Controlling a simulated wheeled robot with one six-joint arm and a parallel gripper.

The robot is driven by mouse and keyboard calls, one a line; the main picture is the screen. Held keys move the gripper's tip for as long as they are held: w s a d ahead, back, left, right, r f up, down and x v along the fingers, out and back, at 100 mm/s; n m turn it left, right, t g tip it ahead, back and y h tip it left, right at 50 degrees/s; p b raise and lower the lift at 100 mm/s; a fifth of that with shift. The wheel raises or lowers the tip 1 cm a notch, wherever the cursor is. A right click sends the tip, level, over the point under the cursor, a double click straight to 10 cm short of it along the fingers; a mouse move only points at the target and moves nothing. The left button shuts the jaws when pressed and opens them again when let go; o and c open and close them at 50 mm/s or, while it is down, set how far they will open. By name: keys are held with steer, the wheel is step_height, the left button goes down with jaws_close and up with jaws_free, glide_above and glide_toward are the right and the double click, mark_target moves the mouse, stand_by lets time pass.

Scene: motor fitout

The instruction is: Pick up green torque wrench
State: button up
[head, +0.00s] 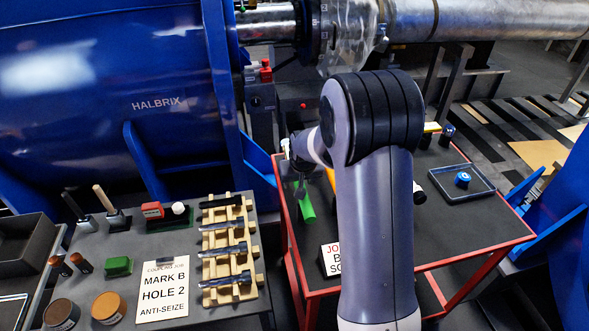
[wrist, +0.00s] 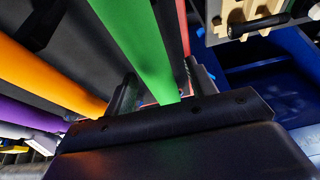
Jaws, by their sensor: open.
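The green torque wrench (head: 306,204) shows as a green handle on the dark top of the red-edged cart, left of my arm. In the wrist view its green handle (wrist: 137,38) runs down from the top edge to between the two fingers of my gripper (wrist: 163,88). My gripper is open, with a dark finger on each side of the handle. I cannot tell whether either finger touches it. In the head view my gripper (head: 300,178) is low over the cart's left side, partly hidden by my arm. The rest of the wrench is hidden.
An orange handle (wrist: 50,78) and a purple handle (wrist: 27,113) lie left of the green one. The red-edged cart (head: 470,225) also bears a shallow tray (head: 483,190) and a sign (head: 331,258). A wooden rack (head: 229,262) stands on the left bench.

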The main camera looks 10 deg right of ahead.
steer(key=shift+w+f, duration=0.3)
steer(key=shift+f, duration=0.35)
jaws_close()
steer(key=shift+r, duration=0.1)
